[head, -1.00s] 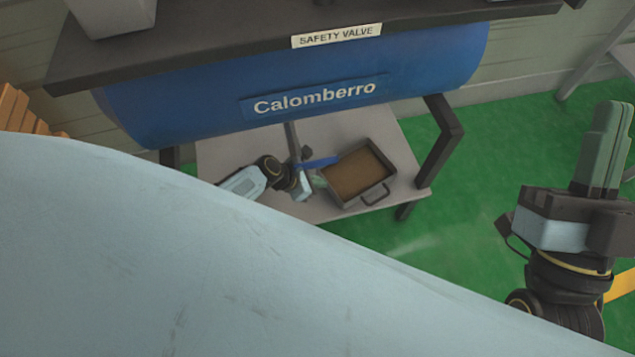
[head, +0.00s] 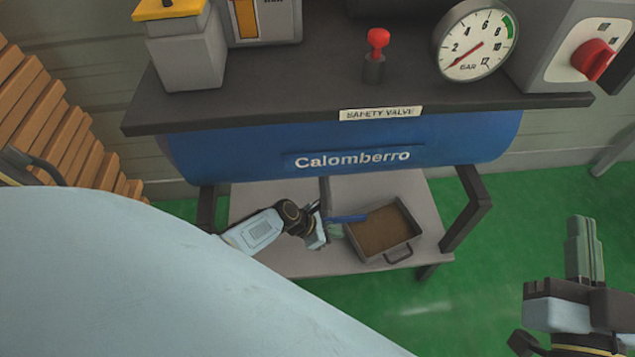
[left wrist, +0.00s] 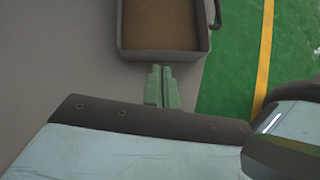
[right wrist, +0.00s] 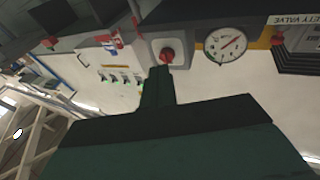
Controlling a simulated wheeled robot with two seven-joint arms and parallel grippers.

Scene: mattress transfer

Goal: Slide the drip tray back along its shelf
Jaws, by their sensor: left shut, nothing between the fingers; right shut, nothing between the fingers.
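The drip tray (head: 412,240), a shallow dark metal tray with a brown inside and a front handle, sits on the right part of the grey lower shelf (head: 290,264). My left gripper (head: 336,231) is low over the shelf at the tray's left side. In the left wrist view its green fingers (left wrist: 158,70) are shut and empty, with tips close to the outside of the tray wall (left wrist: 160,55); I cannot tell if they touch. My right gripper (head: 582,222) is shut and empty, raised over the floor at right, away from the tray.
A blue tank (head: 250,150) and a dark upper bench (head: 270,112) overhang the shelf. A blue lever (head: 347,218) on a dark upright reaches the tray's left rim. Dark frame legs (head: 468,208) stand at the right. Green floor is open in front.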

